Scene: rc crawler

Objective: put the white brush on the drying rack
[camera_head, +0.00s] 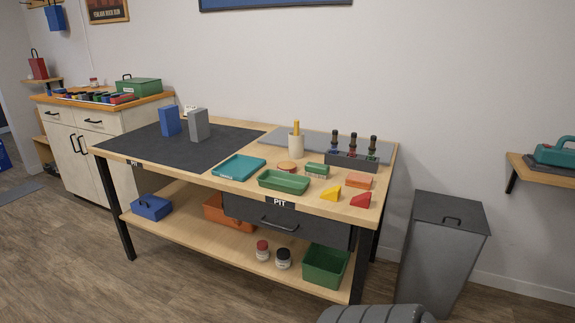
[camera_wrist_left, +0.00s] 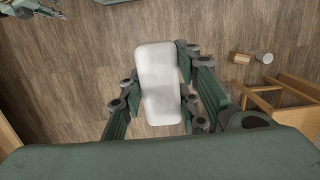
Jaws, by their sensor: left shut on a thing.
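In the left wrist view my left gripper (camera_wrist_left: 160,95) is shut on a white, rounded, block-like thing, which looks like the white brush (camera_wrist_left: 158,70). Its green and grey fingers lie along both sides of it, above the wood floor. Any bristles are hidden from this side. Neither my left gripper nor the brush shows in the head view. A small green and grey part at the top left edge of the wrist view looks like my right gripper (camera_wrist_left: 35,9); its jaws cannot be made out. I cannot pick out a drying rack in either view.
A workbench (camera_head: 115,154) holds a teal tray (camera_head: 238,167), a green tray (camera_head: 284,182), a beige cup (camera_head: 296,147) and a bottle rack (camera_head: 350,161). A grey bin (camera_head: 440,250) stands at its right. A cabinet (camera_head: 98,150) stands at the left.

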